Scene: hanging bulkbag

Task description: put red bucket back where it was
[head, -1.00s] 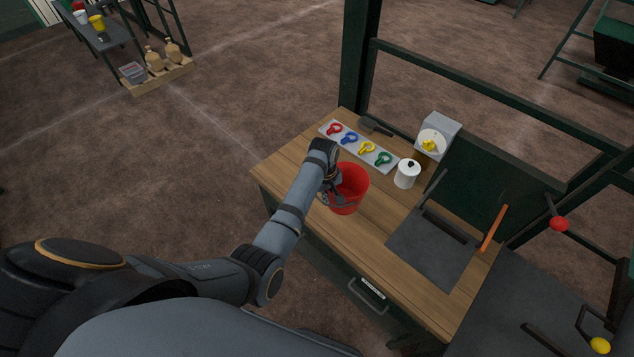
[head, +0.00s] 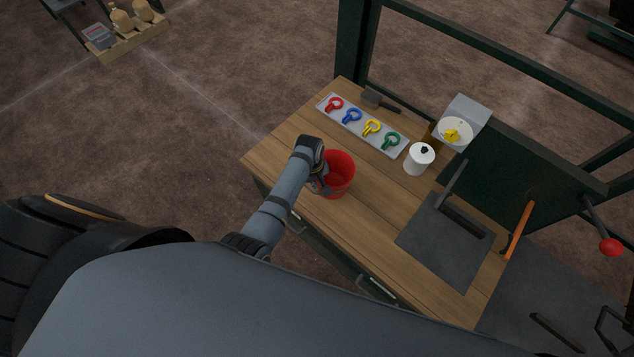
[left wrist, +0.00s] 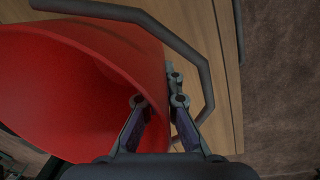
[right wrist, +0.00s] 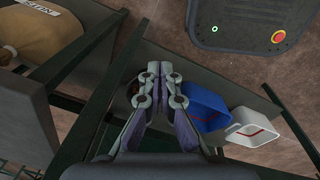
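The red bucket (head: 340,170) is over the front left part of the wooden worktop, its open mouth up. I cannot tell whether its base touches the wood. My left gripper (head: 318,183) is at its left rim. In the left wrist view the red bucket (left wrist: 80,75) fills the left side, and its dark handle (left wrist: 185,45) loops past the fingers. The left gripper (left wrist: 160,95) is closed with one finger inside the wall and one outside. My right gripper (right wrist: 158,75) is shut and empty, away from the worktop; it is out of the head view.
The wooden worktop (head: 365,225) holds a tray of coloured rings (head: 345,128), a white canister (head: 419,160) and a dark plate (head: 440,250). A blue bucket (right wrist: 190,107) and a white bucket (right wrist: 252,128) stand near my right gripper, with a brown sack (right wrist: 65,30) and dark frame bars.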

